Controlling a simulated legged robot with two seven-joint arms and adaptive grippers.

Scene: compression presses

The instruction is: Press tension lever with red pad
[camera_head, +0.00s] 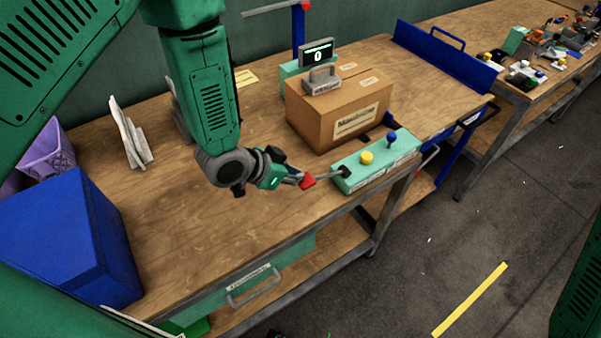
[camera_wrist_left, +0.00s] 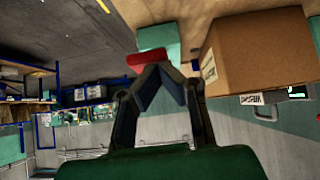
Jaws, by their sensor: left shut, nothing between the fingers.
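The tension lever is a thin grey rod (camera_head: 327,176) with a red pad (camera_head: 307,182) at its end. It sticks out to the left from a black pivot (camera_head: 345,172) on the mint control box (camera_head: 381,157). My left gripper (camera_head: 296,179) is shut and empty, its fingertips right beside the pad. In the wrist view the red pad (camera_wrist_left: 147,58) shows just beyond the closed fingertips (camera_wrist_left: 161,70). I cannot tell whether they touch. My right gripper is not in view.
A yellow button (camera_head: 367,158) and a blue knob (camera_head: 391,138) sit on the control box. A cardboard box (camera_head: 334,112) with a grey handled piece (camera_head: 322,80) on top stands behind. A blue bin (camera_head: 75,240) is at the left. The wooden tabletop (camera_head: 190,235) is clear in front.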

